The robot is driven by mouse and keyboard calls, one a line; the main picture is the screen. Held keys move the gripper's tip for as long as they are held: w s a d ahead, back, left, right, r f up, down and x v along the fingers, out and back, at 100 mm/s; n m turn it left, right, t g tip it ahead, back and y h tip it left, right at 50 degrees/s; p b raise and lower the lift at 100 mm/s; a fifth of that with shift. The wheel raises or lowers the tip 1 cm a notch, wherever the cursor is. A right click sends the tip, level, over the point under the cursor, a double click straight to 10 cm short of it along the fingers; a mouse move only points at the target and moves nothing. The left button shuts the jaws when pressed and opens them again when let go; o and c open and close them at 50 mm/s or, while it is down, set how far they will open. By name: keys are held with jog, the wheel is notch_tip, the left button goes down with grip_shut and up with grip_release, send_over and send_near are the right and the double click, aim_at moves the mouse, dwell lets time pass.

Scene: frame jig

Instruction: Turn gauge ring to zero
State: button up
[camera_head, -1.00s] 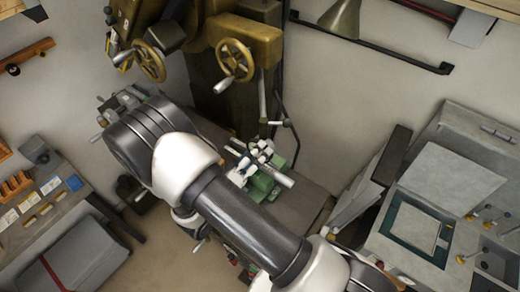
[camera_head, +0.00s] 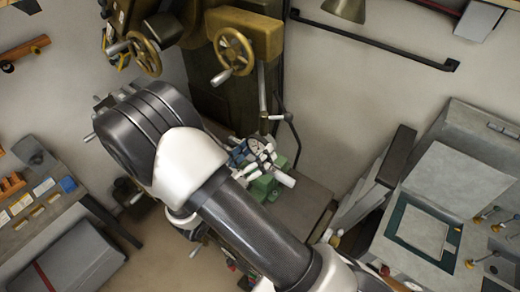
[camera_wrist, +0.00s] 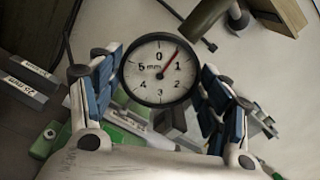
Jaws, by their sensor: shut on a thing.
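The gauge (camera_wrist: 152,84) is a round white dial in a black ring, marked in mm, facing the wrist camera. Its 0 is near the top of the picture, and the red needle points up right between 0 and 1. My gripper (camera_wrist: 158,70) is shut on the gauge ring, with blue-padded fingers at its left and right sides. In the head view the gauge (camera_head: 258,144) shows small, at the end of my arm above the green jig. The ring's underside is hidden.
A green and grey machine fixture (camera_head: 265,186) is below the gauge. A drill machine with brass handwheels (camera_head: 234,55) stands behind. A grey cabinet (camera_head: 455,190) is at right, and a bench with labelled trays (camera_head: 30,205) at left.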

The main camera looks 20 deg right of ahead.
jog(key=shift+m+b, duration=2.7)
jog(key=shift+m, duration=0.3)
jog(key=o, duration=0.6)
jog(key=shift+c, duration=0.2)
jog(key=v, duration=0.7)
